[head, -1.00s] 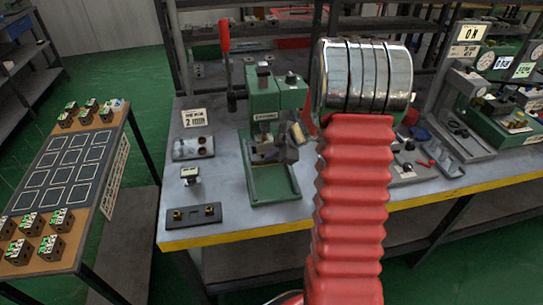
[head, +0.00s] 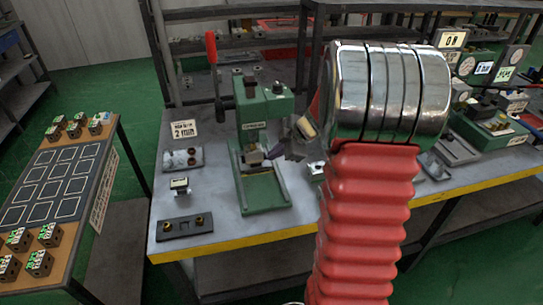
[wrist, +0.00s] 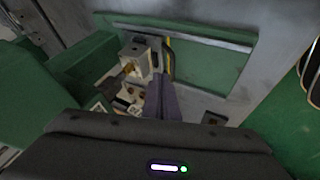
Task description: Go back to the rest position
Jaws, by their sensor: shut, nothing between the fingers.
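My gripper (head: 274,154) is shut and empty. In the head view it is beside the right front of the green press (head: 262,110), its body partly hidden by my arm. In the wrist view its purple-grey fingers (wrist: 160,96) are together. A light valve block with a brass fitting (wrist: 134,62) sits beside them in the press's fixture. The block (head: 252,155) is small in the head view, under the press head. I cannot tell from these views whether the fingertips touch anything.
The press's red lever (head: 212,62) stands up at its left. A fixture with brass pins (head: 185,226) lies at the bench's front left. A side table (head: 106,138) holds several blocks around a dark grid. Gauge stations (head: 490,120) stand at right.

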